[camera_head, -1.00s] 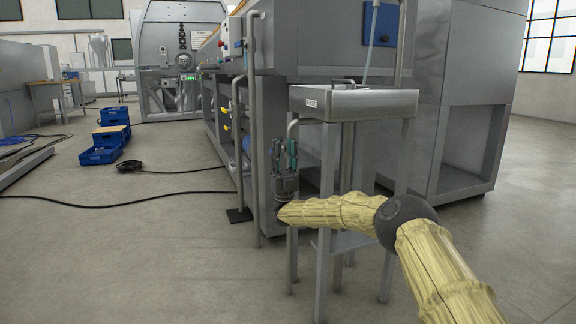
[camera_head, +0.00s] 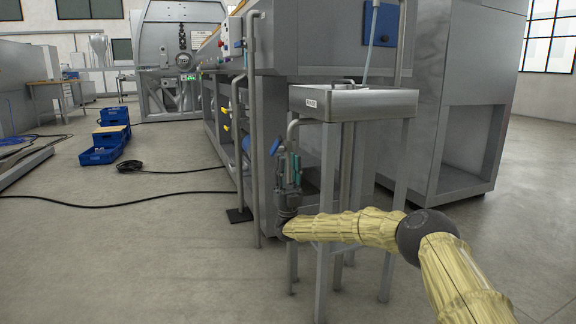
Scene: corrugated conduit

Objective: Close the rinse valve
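A blue lever (camera_head: 263,141), which looks like the rinse valve's handle, sticks out to the left by the bent grey pipe (camera_head: 293,128) under the sink's left edge. The valve body is hidden behind my gripper. My gripper (camera_head: 288,158) points upward just below and to the right of the lever. Its teal-padded fingers stand apart with nothing clearly held between them. Whether a fingertip touches the lever or pipe cannot be told at this size.
A steel sink stand (camera_head: 355,103) on thin legs stands right behind my forearm. A vertical pipe (camera_head: 252,130) and the large grey machine (camera_head: 300,45) are close by on the left and behind. Blue crates (camera_head: 101,153) and black cables lie on the floor at left, with open floor between.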

